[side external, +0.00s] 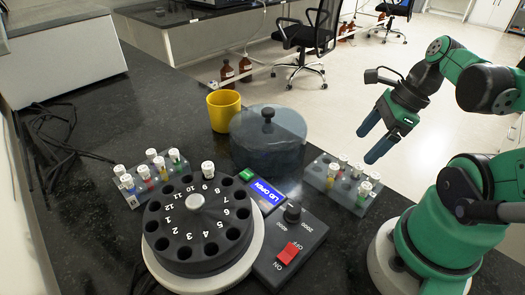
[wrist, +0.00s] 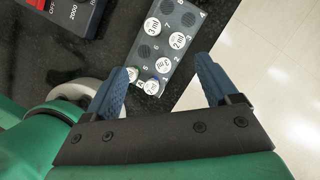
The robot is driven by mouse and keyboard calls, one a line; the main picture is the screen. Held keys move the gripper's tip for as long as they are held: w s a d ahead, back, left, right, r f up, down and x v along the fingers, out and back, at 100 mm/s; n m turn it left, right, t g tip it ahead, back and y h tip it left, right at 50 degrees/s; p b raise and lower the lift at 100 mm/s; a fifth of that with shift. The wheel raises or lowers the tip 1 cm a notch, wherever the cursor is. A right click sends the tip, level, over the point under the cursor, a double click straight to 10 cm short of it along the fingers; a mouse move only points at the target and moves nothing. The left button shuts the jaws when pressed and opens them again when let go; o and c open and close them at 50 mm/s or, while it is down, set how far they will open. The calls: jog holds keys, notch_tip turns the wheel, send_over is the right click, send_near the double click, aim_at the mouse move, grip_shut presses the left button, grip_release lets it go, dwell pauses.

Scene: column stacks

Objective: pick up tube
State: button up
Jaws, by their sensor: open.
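Several more tubes, including a green-banded tube (side external: 175,158), stand in the left rack (side external: 130,197). One white-capped tube (side external: 208,169) sits in the black centrifuge rotor (side external: 195,228). My gripper (side external: 368,143) is open and empty, raised above and to the right of the right rack. Its two blue fingers (wrist: 163,68) are spread, apart from every tube.
The centrifuge control box (side external: 290,245) has a red switch and a lit "LID OPEN" display. The translucent round lid (side external: 268,140) and a yellow mug (side external: 223,110) stand behind the centrifuge. Black cables lie at left. The table edge runs past the right rack.

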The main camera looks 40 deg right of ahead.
jog(key=shift+c, duration=1.2)
jog(key=shift+w+r, duration=0.15)
jog(key=shift+w, duration=0.1)
jog(key=w+a+r+n+g, duration=0.1)
jog(key=w+a+r+n, duration=0.2)
jog(key=w+a, duration=0.55)
jog(key=n+y, duration=0.1)
jog(key=n, duration=0.2)
send_over(208, 165)
jog(key=d, duration=0.2)
jog(key=shift+s+a+f+g, duration=0.1)
jog(key=shift+s+f+g, duration=0.05)
jog(key=shift+s+g, duration=0.25)
jog(key=shift+x, duration=2.35)
